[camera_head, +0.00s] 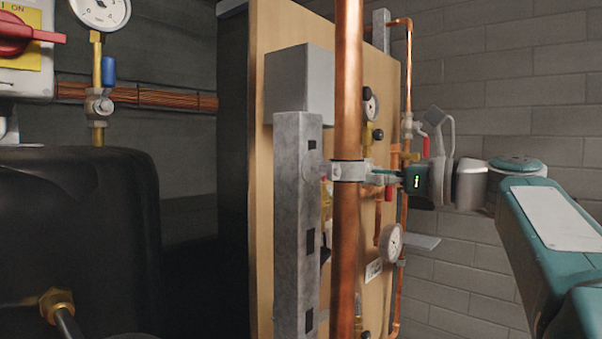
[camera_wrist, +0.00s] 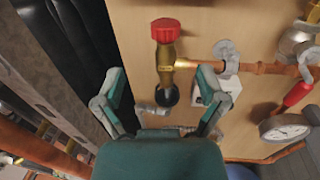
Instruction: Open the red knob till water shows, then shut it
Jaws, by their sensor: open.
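The red knob (camera_wrist: 165,30) sits on top of a brass valve (camera_wrist: 166,60) on the wooden panel in the wrist view. A black round end (camera_wrist: 167,97) is at the valve's lower side. My gripper (camera_wrist: 158,84) is open, with its two teal fingers apart on either side of the valve's lower part. The knob lies beyond the fingertips, and nothing is held. In the head view my gripper (camera_head: 384,174) is by the panel, partly behind a thick copper pipe. I cannot make out the knob for certain there. No water shows.
The vertical copper pipe (camera_head: 348,240) and a grey metal post (camera_head: 297,220) stand before the wooden panel (camera_head: 262,130). A gauge (camera_wrist: 284,128) and a red lever (camera_wrist: 298,93) are right of the valve. A red rotary switch (camera_head: 15,35) and black tank (camera_head: 75,230) are at left.

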